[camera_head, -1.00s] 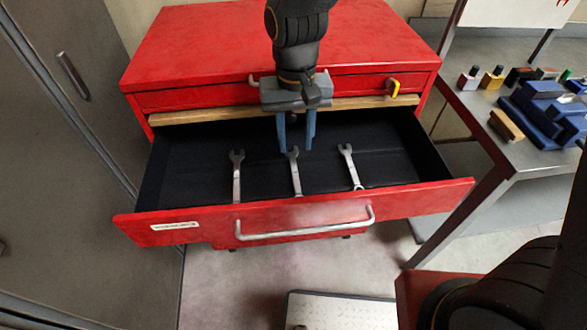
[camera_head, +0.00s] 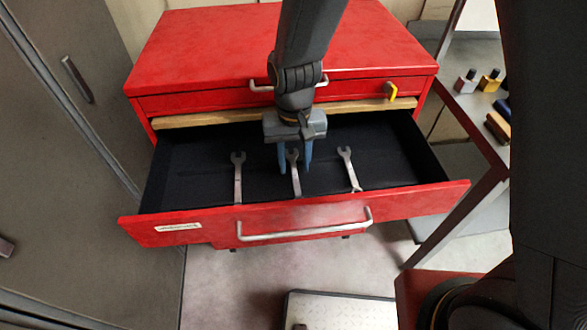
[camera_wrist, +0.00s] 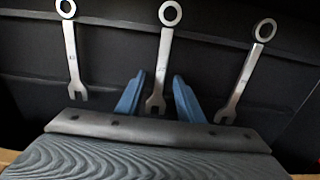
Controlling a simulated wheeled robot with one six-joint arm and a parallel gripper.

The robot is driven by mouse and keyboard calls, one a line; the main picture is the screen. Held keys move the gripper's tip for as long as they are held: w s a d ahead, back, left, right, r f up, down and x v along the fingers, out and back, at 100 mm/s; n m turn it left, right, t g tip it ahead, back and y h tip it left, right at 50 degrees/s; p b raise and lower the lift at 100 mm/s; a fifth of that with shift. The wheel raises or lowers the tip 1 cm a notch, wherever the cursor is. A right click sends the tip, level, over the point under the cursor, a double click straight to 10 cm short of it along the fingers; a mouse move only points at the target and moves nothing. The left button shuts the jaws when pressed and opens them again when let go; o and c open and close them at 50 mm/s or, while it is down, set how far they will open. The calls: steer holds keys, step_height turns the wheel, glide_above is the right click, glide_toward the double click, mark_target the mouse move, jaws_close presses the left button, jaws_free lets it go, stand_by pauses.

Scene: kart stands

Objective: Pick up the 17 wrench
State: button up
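Three silver wrenches lie in the open drawer: a left one (camera_head: 238,182), a middle one (camera_head: 296,184) and a right one (camera_head: 350,170). No size marks can be read, so I cannot tell which is the 17. My gripper (camera_head: 295,171) is low in the drawer, over the middle wrench. In the wrist view, its two blue fingers (camera_wrist: 158,98) are open on either side of the middle wrench's open-jaw end (camera_wrist: 156,102), with gaps on both sides. The left wrench (camera_wrist: 73,60) and right wrench (camera_wrist: 243,75) lie outside the fingers.
The drawer (camera_head: 190,235) has a dark lining and belongs to a red cabinet (camera_head: 270,45) with a wooden strip (camera_head: 200,118) above the opening. A grey locker (camera_head: 60,200) stands left. A metal bench (camera_head: 470,120) with small bottles stands right, partly hidden by my arm.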

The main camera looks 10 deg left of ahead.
steer(key=shift+f, duration=0.25)
stand_by(0.4)
steer(key=shift+c, duration=0.4)
jaws_close()
